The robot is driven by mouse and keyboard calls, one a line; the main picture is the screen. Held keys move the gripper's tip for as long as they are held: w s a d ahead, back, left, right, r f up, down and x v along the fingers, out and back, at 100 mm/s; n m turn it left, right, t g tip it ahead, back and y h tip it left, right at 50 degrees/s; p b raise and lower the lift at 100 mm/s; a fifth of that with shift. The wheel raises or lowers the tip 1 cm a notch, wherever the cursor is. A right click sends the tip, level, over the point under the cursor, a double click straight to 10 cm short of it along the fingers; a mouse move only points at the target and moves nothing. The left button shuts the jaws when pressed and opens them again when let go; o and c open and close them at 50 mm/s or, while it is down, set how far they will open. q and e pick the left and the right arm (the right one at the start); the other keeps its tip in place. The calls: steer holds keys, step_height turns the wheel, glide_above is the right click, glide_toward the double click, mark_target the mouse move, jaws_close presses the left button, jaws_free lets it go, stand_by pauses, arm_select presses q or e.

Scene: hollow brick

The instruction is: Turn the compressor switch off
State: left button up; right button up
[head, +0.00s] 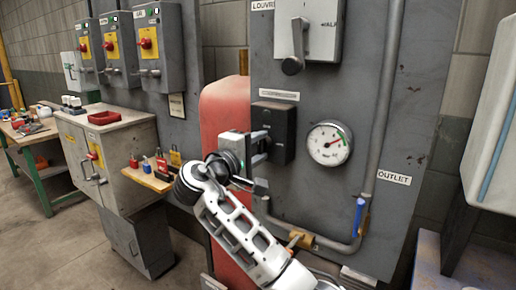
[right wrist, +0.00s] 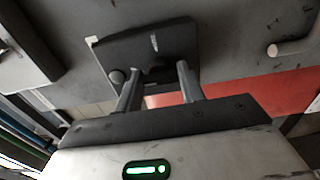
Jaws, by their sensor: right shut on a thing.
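The compressor switch is a dark box (head: 283,118) on the grey panel, below a small label plate and left of the round gauge. It also shows in the right wrist view (right wrist: 170,42), with a round knob at its lower left. My right gripper (head: 263,147) is at the box's left front. In the right wrist view its two fingers (right wrist: 158,72) reach to the lower edge of the box and are shut on the switch's handle, mostly hidden between them. The handle's exact position cannot be told. My left gripper is not in view.
The pressure gauge (head: 329,143) is just right of the switch. A blue-handled valve (head: 359,216) and pipe (head: 385,110) are lower right. A red tank (head: 222,105) stands behind the panel's left edge. A grey lever box (head: 305,30) is above.

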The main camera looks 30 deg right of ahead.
steer(key=o, duration=1)
steer(key=shift+s+a+f, duration=0.1)
steer(key=shift+s+a, duration=0.05)
steer(key=shift+a, duration=0.4)
arm_select(q)
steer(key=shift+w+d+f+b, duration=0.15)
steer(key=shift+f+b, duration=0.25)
steer(key=shift+b, duration=0.5)
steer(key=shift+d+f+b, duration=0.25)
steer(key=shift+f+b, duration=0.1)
steer(key=shift+b, duration=0.55)
arm_select(e)
steer(key=shift+v, duration=7.5)
steer(key=shift+d, duration=0.1)
